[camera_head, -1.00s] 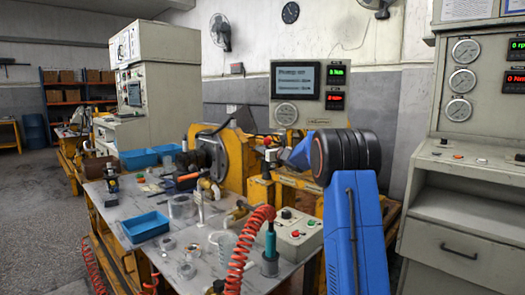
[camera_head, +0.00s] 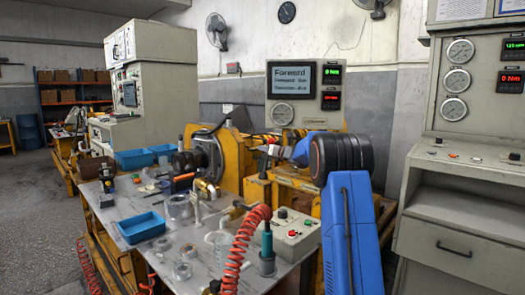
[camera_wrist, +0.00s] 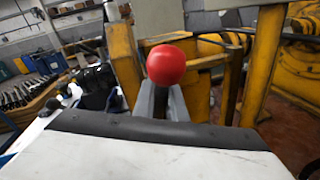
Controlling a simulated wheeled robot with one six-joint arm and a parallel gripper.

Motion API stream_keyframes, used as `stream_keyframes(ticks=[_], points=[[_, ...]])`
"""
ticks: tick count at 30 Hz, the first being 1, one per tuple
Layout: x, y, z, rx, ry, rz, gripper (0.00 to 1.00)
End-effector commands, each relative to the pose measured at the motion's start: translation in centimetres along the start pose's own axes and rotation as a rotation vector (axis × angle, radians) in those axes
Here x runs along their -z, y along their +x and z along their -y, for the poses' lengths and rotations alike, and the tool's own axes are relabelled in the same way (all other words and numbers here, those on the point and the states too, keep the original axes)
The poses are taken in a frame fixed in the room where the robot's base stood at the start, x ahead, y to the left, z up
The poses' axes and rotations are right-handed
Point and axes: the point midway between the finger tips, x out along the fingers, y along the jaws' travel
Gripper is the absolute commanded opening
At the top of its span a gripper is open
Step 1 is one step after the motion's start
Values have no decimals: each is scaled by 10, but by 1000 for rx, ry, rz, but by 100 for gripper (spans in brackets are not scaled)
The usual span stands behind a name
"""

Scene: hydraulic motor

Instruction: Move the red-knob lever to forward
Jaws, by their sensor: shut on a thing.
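The red knob (camera_wrist: 166,64) is a round ball on top of the lever. In the wrist view it stands just above the two grey fingers of my gripper (camera_wrist: 164,103). The fingers are shut around the lever just below the ball; the lever's shaft is mostly hidden between them. In the head view my gripper (camera_head: 271,151) is at the yellow test stand (camera_head: 258,190), and the knob is small and hard to make out there. A display panel (camera_head: 292,76) behind reads "Forward" in its top line.
A grey bench (camera_head: 180,235) in front holds blue trays (camera_head: 142,227), a control box with buttons (camera_head: 292,237) and a coiled red hose (camera_head: 238,245). A grey console with gauges (camera_head: 460,180) stands at the right. Yellow frame posts (camera_wrist: 262,65) stand close beside my gripper in the wrist view.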

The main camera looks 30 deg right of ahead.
Motion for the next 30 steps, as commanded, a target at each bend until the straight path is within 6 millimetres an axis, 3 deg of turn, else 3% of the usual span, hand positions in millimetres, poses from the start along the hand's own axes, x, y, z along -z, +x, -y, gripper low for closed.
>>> stream_keyframes(ticks=[10,11,12,13,23,30], points=[[0,0,1,0,6,-1,0],[0,0,1,0,6,-1,18],[0,0,1,0,6,-1,28],[0,0,1,0,6,-1,30],[-2,0,0,0,6,-1,30],[-31,-2,-10,-2,4,2,30]])
